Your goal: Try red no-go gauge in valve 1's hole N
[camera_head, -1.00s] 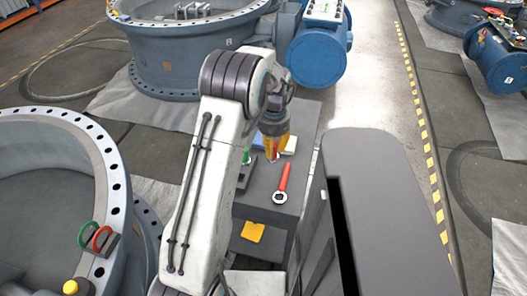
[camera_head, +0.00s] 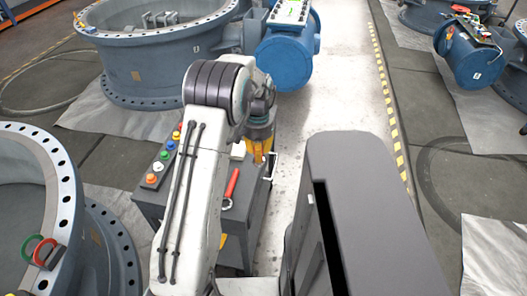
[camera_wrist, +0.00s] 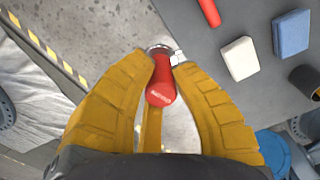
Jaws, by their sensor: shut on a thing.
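My gripper (camera_wrist: 163,58) is shut on a red cylindrical gauge (camera_wrist: 160,88) with white lettering. The gauge sits between the yellow fingers, with a pale metal ring at its far end. In the head view my gripper (camera_head: 259,150) hangs by the right edge of the grey cart, and the gauge cannot be made out there. A large grey-blue valve (camera_head: 68,215) with a drilled flange is at the left. Another valve (camera_head: 150,62) lies at the back. No valve number or hole letter is readable, so I cannot tell which is valve 1 or hole N.

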